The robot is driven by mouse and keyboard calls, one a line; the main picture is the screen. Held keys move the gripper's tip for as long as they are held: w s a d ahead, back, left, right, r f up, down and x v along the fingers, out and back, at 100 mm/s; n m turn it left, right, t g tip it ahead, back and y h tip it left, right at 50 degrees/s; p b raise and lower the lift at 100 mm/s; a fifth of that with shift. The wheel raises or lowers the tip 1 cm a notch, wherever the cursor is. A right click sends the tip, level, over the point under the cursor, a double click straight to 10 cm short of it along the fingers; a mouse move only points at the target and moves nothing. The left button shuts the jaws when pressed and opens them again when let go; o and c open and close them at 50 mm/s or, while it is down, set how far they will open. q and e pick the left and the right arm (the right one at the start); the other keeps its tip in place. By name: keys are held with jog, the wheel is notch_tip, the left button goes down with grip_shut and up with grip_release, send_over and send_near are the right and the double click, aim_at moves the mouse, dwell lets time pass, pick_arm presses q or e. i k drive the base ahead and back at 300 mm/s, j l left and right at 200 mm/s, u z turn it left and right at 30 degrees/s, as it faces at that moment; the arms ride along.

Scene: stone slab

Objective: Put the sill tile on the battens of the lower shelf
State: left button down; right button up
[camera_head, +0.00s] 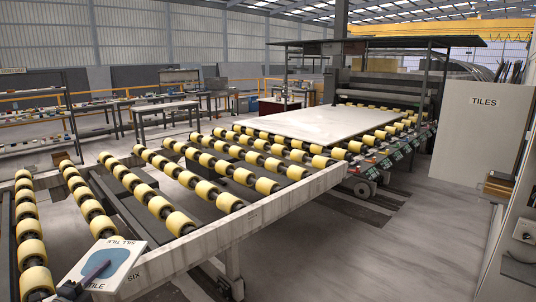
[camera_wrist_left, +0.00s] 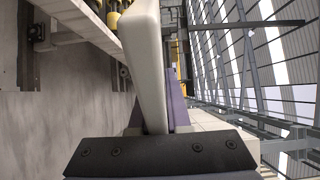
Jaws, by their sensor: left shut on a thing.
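The sill tile (camera_head: 122,250), a pale slab with a blue patch and "SILL TILE" lettering, is at the lower left of the head view. My left gripper (camera_head: 98,269) is shut on it, with one purple finger lying across its face. In the left wrist view the tile (camera_wrist_left: 148,60) stands edge-on between the purple fingers (camera_wrist_left: 155,118). The battens of the lower shelf cannot be made out. A rack side marked "TILES" (camera_head: 486,128) stands at the right, with part of a shelf (camera_head: 500,184) beside it. My right gripper is not in view.
A roller conveyor with yellow rollers (camera_head: 243,177) and a pale frame beam (camera_head: 262,212) fills the left and middle. A large stone slab (camera_head: 318,122) lies on the rollers farther back. Clear floor (camera_head: 400,240) lies between the conveyor and the rack.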

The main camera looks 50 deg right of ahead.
aim_at(510, 190)
jog(key=i+l+z, duration=0.1)
jog(key=l+z, duration=0.3)
jog(key=i+l+z, duration=0.25)
jog(key=l+z, duration=0.15)
jog(key=l, duration=0.2)
jog(key=i+l+z, duration=0.2)
jog(key=l+z, duration=0.2)
jog(key=i+l+z, duration=0.3)
jog(key=z, duration=0.15)
jog(key=i+l+z, duration=0.55)
jog(key=i+z, duration=0.15)
jog(key=i, duration=0.4)
jog(key=i+z, duration=0.25)
jog(key=i, duration=1.2)
jog(key=i+j+z, duration=0.1)
jog(key=i, duration=0.7)
jog(key=i+j+z, duration=0.15)
jog(key=i+z, duration=0.3)
jog(key=i+j+z, duration=0.3)
jog(key=i+z, duration=0.2)
jog(key=i+j+z, duration=0.85)
jog(key=i+l, duration=0.1)
jog(key=l, duration=0.35)
